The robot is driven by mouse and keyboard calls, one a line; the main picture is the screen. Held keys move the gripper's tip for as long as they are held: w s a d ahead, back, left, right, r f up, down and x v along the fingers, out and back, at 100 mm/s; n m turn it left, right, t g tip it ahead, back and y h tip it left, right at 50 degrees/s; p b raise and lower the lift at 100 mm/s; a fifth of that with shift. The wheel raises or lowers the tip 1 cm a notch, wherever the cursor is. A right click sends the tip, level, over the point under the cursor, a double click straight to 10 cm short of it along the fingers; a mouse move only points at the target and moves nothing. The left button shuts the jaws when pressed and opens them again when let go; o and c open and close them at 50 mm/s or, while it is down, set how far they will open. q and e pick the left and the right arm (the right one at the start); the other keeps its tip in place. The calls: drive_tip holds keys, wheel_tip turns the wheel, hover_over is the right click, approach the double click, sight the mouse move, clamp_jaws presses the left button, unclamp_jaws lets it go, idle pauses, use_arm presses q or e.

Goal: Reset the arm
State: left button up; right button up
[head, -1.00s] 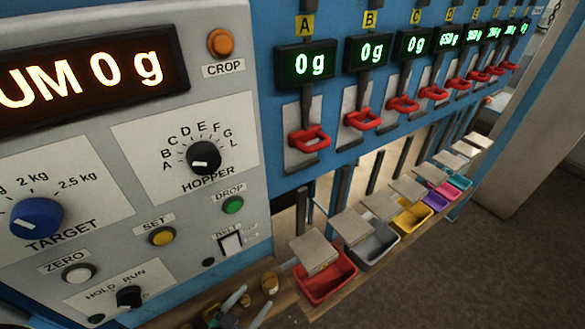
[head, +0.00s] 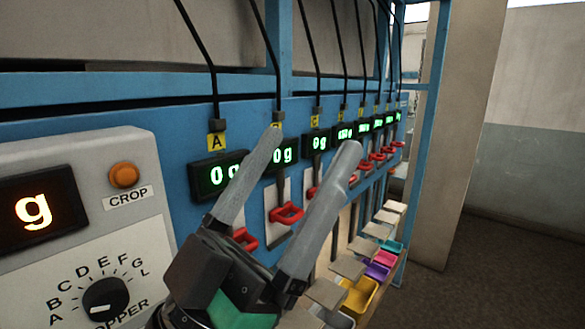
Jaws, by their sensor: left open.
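My left gripper (head: 305,150) is raised in front of the blue hopper panel (head: 150,125) in the head view. Its two grey fingers point up and are spread apart, with nothing between them. It covers part of the displays and red handles behind it; I cannot tell how far it is from the panel. My right gripper is not in view.
A row of green displays, with A (head: 217,175) reading 0 g, runs along the panel above red handles (head: 287,214). Coloured bins, including a yellow one (head: 360,297), stand below. A grey control box (head: 100,240) is at left. Open floor (head: 480,260) lies at right.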

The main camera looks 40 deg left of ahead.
use_arm(q)
wheel_tip(320, 180, up, 26)
drive_tip(key=p, duration=2.5)
drive_tip(key=shift+s+h+p, duration=0.15)
drive_tip(key=shift+h+p, duration=0.15)
drive_tip(key=shift+d, duration=0.1)
